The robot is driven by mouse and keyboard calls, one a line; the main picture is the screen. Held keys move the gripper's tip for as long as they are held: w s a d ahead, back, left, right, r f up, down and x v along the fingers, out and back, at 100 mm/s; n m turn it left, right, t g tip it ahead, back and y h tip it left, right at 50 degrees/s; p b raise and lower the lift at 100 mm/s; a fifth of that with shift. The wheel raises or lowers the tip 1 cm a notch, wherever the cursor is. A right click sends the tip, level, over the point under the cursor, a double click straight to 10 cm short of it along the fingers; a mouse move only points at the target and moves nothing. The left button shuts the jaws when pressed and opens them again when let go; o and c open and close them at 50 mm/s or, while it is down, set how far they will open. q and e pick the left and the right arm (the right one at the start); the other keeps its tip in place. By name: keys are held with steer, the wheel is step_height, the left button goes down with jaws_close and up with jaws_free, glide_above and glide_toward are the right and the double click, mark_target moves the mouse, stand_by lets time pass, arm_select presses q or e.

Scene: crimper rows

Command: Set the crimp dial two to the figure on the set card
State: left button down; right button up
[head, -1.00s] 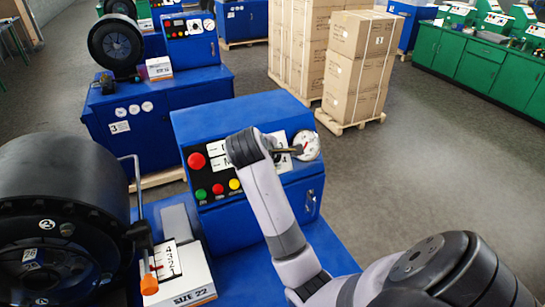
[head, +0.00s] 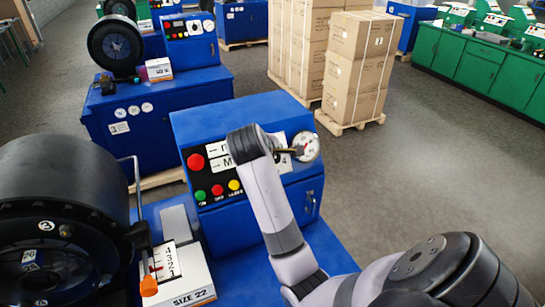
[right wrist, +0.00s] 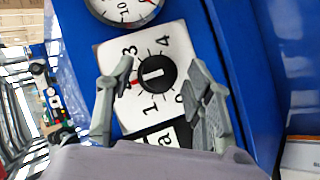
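In the right wrist view a black round knob (right wrist: 155,73) with a white line sits on a white dial plate (right wrist: 180,45). The figures 1, 3 and 4 show, and a red mark lies left of the knob. My right gripper (right wrist: 160,75) is open, one finger on each side of the knob; I cannot tell whether they touch it. In the head view my right gripper (head: 284,151) is at the front panel of the blue machine (head: 240,115) and covers much of the dial. My left gripper is not in view. I cannot make out which card is the set card.
A gauge (head: 306,146) sits right of the gripper. Red, green and yellow buttons (head: 218,190) are on the panel's left. Stacked cartons (head: 355,75) stand behind; grey floor is clear at right.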

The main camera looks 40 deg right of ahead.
steer(key=shift+r, duration=0.1)
steer(key=v, duration=1.2)
steer(key=shift+a, duration=0.1)
stand_by(0.4)
